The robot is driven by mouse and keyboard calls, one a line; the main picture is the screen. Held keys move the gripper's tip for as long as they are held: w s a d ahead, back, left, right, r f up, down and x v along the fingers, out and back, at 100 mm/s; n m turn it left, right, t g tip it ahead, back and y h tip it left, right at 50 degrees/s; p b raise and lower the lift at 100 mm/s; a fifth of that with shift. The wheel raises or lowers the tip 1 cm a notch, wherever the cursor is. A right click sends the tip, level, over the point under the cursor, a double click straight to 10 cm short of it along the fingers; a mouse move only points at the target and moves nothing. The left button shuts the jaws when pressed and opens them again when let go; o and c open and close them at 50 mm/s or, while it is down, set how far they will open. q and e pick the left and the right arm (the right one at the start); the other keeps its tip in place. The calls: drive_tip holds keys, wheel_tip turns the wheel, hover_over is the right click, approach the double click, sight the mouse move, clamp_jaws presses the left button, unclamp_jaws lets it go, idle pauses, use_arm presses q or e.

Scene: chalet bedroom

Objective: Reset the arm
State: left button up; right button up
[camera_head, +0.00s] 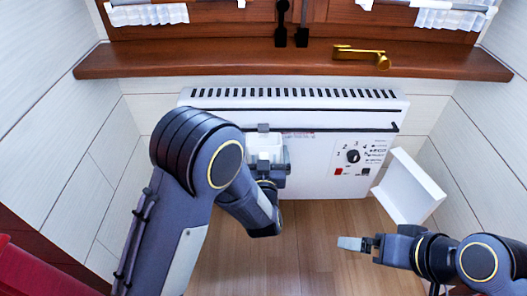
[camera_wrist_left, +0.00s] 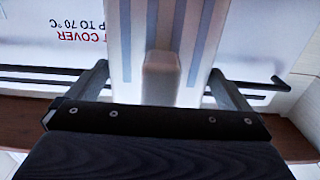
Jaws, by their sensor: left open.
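My left gripper (camera_head: 267,150) is in front of the top left part of the white wall heater (camera_head: 310,170). In the left wrist view, its fingers (camera_wrist_left: 158,88) are apart, one on each side of a white thing with blue-grey stripes (camera_wrist_left: 205,35). A gap shows beside each finger. A rounded pale block (camera_wrist_left: 161,75) stands in the middle between them. My right gripper (camera_head: 357,243) is low at the right, above the wooden floor, pointing left. Its jaws show edge-on, so their opening is unclear.
A brown window sill (camera_head: 230,60) runs above the heater, with a brass handle (camera_head: 362,55) on it. A white open box (camera_head: 408,188) stands at the heater's right. A dark rail crosses the heater's front. Wooden floor (camera_head: 305,245) is clear between my arms. Something red (camera_head: 35,275) is at lower left.

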use_arm(q)
drive_tip(key=s+p, duration=0.2)
drive_tip(key=s, duration=0.5)
drive_tip(key=s+a+r+n+g+h, duration=0.2)
drive_tip(key=a+r+n+g+h, duration=0.15)
drive_tip(key=a+r+g, duration=0.5)
drive_tip(key=s+a+r+m+g, duration=0.1)
drive_tip(key=s+a, duration=0.3)
drive_tip(key=s, duration=0.3)
drive_tip(key=s+a+g, duration=0.1)
drive_tip(key=s+a, duration=0.3)
drive_tip(key=s, duration=0.3)
drive_tip(key=s+a+r+m+g, duration=0.1)
drive_tip(key=s+a+g, duration=0.1)
drive_tip(key=s+a, duration=0.35)
wheel_tip(320, 180, up, 37)
drive_tip(key=s+d+p, duration=0.1)
drive_tip(key=s+p, duration=0.1)
drive_tip(key=p, duration=3.6)
drive_tip(key=shift+d+r+p, duration=0.2)
drive_tip(key=shift+p, duration=0.15)
use_arm(e)
wheel_tip(320, 180, up, 41)
drive_tip(key=shift+f, duration=0.1)
drive_tip(key=shift+c, duration=0.3)
